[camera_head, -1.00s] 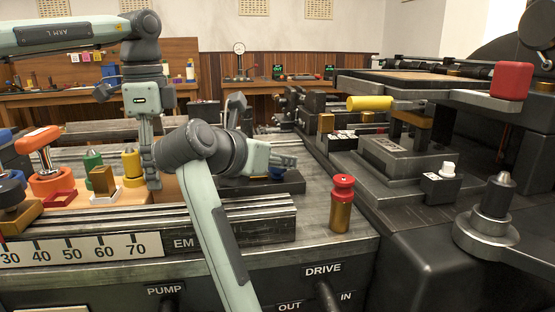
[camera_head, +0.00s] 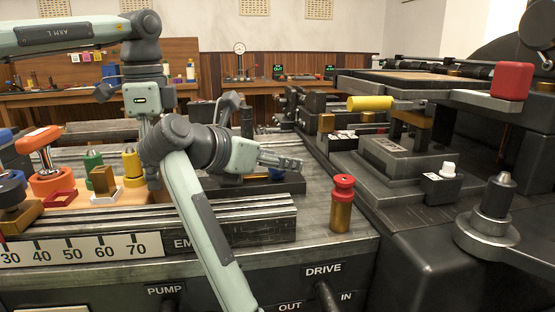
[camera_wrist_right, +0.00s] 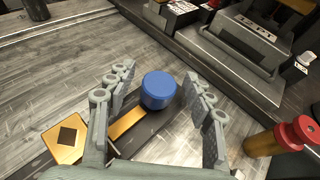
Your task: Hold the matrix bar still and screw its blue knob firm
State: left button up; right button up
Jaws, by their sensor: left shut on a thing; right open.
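The blue knob (camera_wrist_right: 158,90) stands at the end of a brass strip of the matrix bar (camera_wrist_right: 127,122) in the right wrist view. In the head view the knob (camera_head: 277,173) shows as a small patch of blue below my right gripper (camera_head: 297,163). That gripper is open, and its fingers (camera_wrist_right: 160,76) stand on either side of the knob, with gaps visible. My left gripper (camera_head: 152,182) points down at the left and is shut. My right forearm partly covers it, and its grip on the bar is hidden.
A red-capped brass cylinder (camera_head: 342,205) stands right of the knob, near the bench edge. The dark machine with a yellow handle (camera_head: 369,103) rises at the right. Colored parts, including a yellow peg (camera_head: 132,165), stand on the wooden board at left.

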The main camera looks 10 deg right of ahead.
notch_tip(320, 180, up, 10)
dwell(0.5)
jog(key=shift+r, duration=0.1)
